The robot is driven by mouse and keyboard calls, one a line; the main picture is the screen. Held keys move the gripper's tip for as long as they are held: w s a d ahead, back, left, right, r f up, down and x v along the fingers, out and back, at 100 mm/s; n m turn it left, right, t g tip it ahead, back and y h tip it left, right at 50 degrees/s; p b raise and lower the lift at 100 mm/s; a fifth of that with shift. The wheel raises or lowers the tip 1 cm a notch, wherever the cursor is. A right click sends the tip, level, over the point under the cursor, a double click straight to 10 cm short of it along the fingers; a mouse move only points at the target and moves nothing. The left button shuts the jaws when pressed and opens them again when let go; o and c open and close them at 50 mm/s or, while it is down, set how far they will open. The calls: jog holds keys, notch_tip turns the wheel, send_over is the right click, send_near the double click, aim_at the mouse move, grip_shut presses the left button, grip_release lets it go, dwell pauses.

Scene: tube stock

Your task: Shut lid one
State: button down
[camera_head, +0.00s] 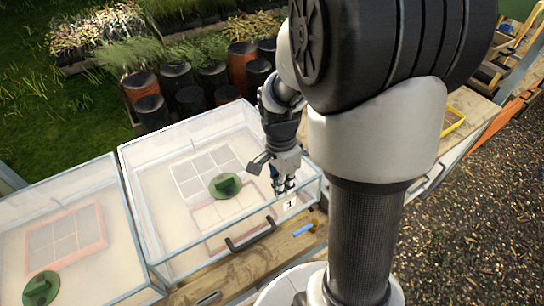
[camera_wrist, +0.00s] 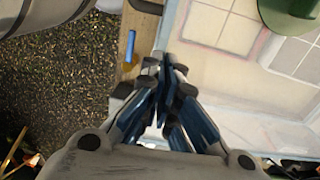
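A pale cold frame (camera_head: 133,166) with clear sides and a metal rim stands in the middle of the head view. A small white number tag (camera_head: 289,203) is near its front right corner; the figure looks like a 1 but is small. A dark bar handle (camera_head: 251,234) runs along its front side. I cannot tell clearly whether its clear lid is raised or down. My gripper (camera_head: 284,187) is over the front right part of this frame, apart from the handle. In the wrist view my gripper (camera_wrist: 166,68) has its fingertips together with nothing visible between them.
A green domed thing (camera_head: 225,186) and pale gridded trays show in the middle frame. A second frame at left has another green thing (camera_head: 41,288). A wooden ledge (camera_head: 240,275) with a blue item (camera_head: 303,229) runs in front. Dark and orange pots stand behind.

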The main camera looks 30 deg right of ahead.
aim_at(285, 208)
jog(key=f+b, duration=0.1)
jog(key=s+f+b, duration=0.1)
jog(key=f, duration=0.3)
jog(key=shift+s+f+b, duration=0.2)
jog(key=shift+s+b, duration=0.15)
jog(key=shift+b, duration=0.05)
jog(key=shift+s+a+f, duration=0.1)
jog(key=shift+s+f, duration=0.25)
jog(key=shift+s, duration=0.1)
jog(key=shift+w+r+p, duration=0.15)
jog(key=shift+r+p, duration=0.2)
jog(key=shift+r, duration=0.15)
notch_tip(285, 208, up, 14)
jog(key=p, duration=0.6)
jog(key=s+a+r+n+t+b, duration=0.1)
jog(key=s+a+r+n+t, duration=0.2)
jog(key=n, duration=0.5)
jog(key=s+a+r+n+t+b, duration=0.2)
jog(key=s+a+r+n, duration=0.2)
jog(key=s+a+n, duration=0.2)
jog(key=a+n, duration=0.2)
jog(key=n, duration=0.1)
jog(key=shift+s+a+r+t, duration=0.2)
jog(key=shift+a+r+t, duration=0.1)
jog(key=shift+r+t, duration=0.1)
